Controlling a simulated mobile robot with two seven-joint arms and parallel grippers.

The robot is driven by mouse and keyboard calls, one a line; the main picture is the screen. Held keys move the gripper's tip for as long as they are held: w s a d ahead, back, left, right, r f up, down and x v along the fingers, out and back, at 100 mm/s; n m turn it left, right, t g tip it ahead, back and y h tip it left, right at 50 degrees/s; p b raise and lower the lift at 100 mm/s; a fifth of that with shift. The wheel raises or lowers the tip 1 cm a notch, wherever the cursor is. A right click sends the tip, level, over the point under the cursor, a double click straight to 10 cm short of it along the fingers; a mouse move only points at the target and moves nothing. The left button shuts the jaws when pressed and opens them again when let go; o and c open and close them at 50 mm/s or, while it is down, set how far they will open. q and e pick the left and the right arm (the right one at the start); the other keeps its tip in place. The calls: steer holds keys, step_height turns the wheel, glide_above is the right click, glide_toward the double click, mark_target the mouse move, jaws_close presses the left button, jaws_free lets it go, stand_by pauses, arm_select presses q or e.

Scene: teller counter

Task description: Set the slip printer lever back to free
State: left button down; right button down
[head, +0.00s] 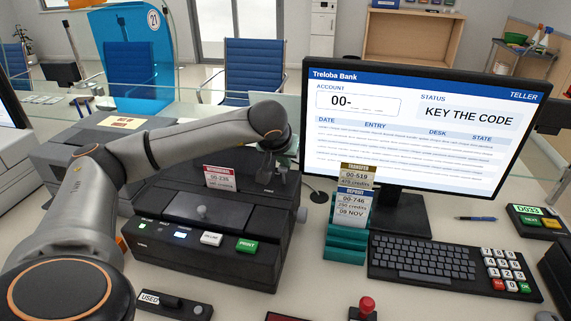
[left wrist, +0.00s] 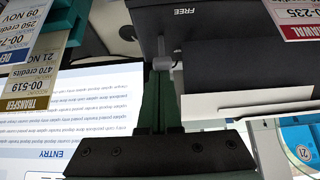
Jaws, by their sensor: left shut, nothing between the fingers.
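The black slip printer (head: 215,255) stands on the counter with a red-topped withdrawal slip (head: 220,178) upright in it. In the left wrist view, the word FREE is on the printer's dark housing (left wrist: 215,35). A grey lever (left wrist: 164,52) stands out from the housing's edge beside that word. My left gripper (head: 280,172) is at the printer's back right corner, its fingers shut and empty. In the left wrist view, the fingertips (left wrist: 160,75) are right at the lever's end; I cannot tell whether they touch. In the head view, I cannot make out the lever clearly. My right gripper is not in view.
A teal holder (head: 345,247) with transfer and deposit slips stands close right of the printer. Behind it is the monitor (head: 420,130), reading KEY THE CODE. The keyboard (head: 425,262) and keypad (head: 507,270) lie at the right. A USED stamp tray (head: 172,304) is in front.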

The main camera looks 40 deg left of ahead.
arm_select(q)
steer(key=shift+s+d, duration=0.1)
steer(key=shift+s, duration=0.1)
steer(key=shift+r, duration=0.1)
steer(key=shift+s+d+r+p, duration=0.3)
steer(key=shift+s, duration=0.25)
stand_by(0.3)
